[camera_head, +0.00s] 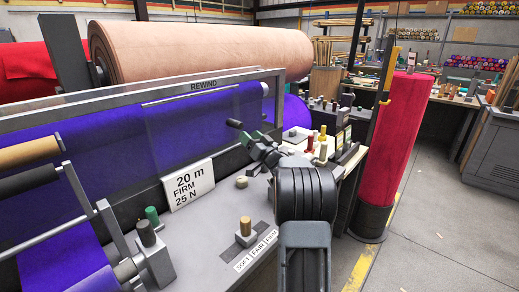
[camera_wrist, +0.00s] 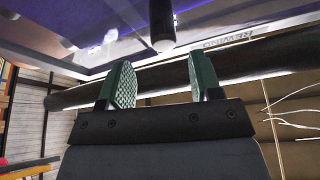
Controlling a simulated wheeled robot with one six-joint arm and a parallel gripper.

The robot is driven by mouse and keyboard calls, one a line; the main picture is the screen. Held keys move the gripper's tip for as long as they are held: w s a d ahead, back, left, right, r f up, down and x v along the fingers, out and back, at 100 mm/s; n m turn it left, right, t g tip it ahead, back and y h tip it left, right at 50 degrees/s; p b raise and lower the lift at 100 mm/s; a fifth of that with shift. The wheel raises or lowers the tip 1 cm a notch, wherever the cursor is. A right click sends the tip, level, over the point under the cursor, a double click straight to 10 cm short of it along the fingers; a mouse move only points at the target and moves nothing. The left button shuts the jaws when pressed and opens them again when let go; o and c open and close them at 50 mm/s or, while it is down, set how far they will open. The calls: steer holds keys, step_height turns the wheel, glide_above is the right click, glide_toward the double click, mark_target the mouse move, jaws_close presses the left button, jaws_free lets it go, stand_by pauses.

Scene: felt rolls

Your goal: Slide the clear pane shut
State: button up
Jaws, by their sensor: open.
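The clear pane (camera_head: 190,125) is in the grey-framed machine front under the REWIND label (camera_head: 204,86), with purple felt showing through it. A dark rounded handle (camera_head: 235,124) sticks out in front of the pane. My gripper (camera_head: 250,137) is open close to this handle, at the right part of the pane. In the wrist view, my two green-padded fingers (camera_wrist: 163,80) stand apart, and the handle (camera_wrist: 162,25) shows beyond their tips, roughly between them. I see no contact. How far the pane stands open is hard to tell.
A sign reading 20 m, FIRM, 25 N (camera_head: 188,185) leans below the pane. Colored pegs (camera_head: 316,142) stand behind my arm. A red roll (camera_head: 400,135) stands upright at right; open floor lies beyond.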

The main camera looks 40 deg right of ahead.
steer(key=v, duration=0.5)
steer(key=shift+s+f+b, duration=0.1)
steer(key=shift+s+b, duration=0.2)
steer(key=s+a+r+m+g+h+p, duration=0.25)
steer(key=a+g+h+p, duration=0.45)
steer(key=a, duration=0.4)
steer(key=s+a+f+n+g+y+p, duration=0.2)
steer(key=s+a+g, duration=0.3)
steer(key=s+a, duration=0.3)
steer(key=s+a+f+n+g+y+p, duration=0.1)
steer(key=s+a+g, duration=0.5)
steer(key=s, duration=0.8)
step_height(320, 180, down, 2)
steer(key=a+n+y, duration=0.1)
steer(key=a, duration=0.2)
steer(key=shift+s+g+p, duration=0.2)
steer(key=shift+g+p, duration=0.1)
steer(key=shift+p, duration=0.1)
